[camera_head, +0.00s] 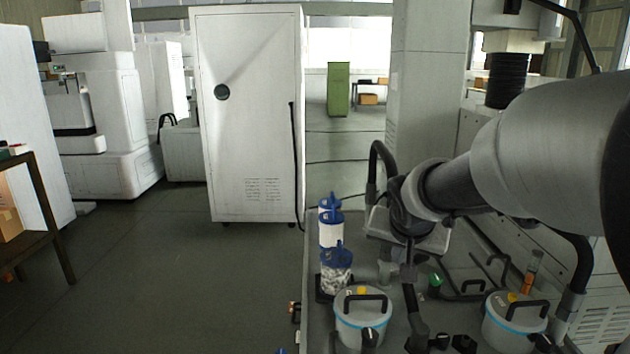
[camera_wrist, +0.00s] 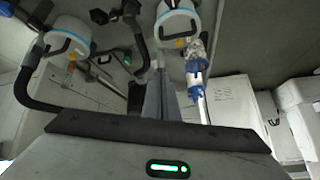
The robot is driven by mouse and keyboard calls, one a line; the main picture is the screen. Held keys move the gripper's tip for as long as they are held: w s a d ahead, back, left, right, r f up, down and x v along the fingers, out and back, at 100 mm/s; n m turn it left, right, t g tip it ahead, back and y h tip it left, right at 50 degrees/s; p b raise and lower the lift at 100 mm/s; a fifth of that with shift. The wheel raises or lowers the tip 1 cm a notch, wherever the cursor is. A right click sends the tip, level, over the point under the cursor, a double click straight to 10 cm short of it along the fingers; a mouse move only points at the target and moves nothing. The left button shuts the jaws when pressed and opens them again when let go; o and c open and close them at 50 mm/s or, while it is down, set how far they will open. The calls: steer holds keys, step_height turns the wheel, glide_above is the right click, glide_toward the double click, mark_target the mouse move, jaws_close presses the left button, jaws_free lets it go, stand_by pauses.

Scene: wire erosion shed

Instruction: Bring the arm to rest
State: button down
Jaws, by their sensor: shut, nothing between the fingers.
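My arm reaches in from the right edge of the head view, bent over a grey worktop (camera_head: 318,335). My gripper (camera_head: 408,274) hangs at its end, pointing down above the worktop. The wrist view also shows my gripper (camera_wrist: 160,88), its fingers together with nothing between them. The gripper is apart from the lidded pots, and whether its tips touch anything else is hard to tell in the head view.
Two lidded pots, one in front (camera_head: 348,329) and one at right (camera_head: 503,333), stand on the worktop. Blue-capped bottles (camera_head: 330,232) line its left edge. A black hose loop (camera_head: 376,160) rises close beside my wrist.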

steer(key=s+a+r+n+g+y, duration=0.1)
steer(key=s+a+n, duration=0.1)
steer(key=s, duration=1.1)
steer(key=s+a+r+n+g+y, duration=0.1)
steer(key=s+n, duration=0.2)
steer(key=s, duration=1)
step_height(320, 180, up, 20)
steer(key=p, duration=2)
steer(key=shift+w+f, duration=0.15)
steer(key=shift+w, duration=0.2)
steer(key=shift+a, duration=0.1)
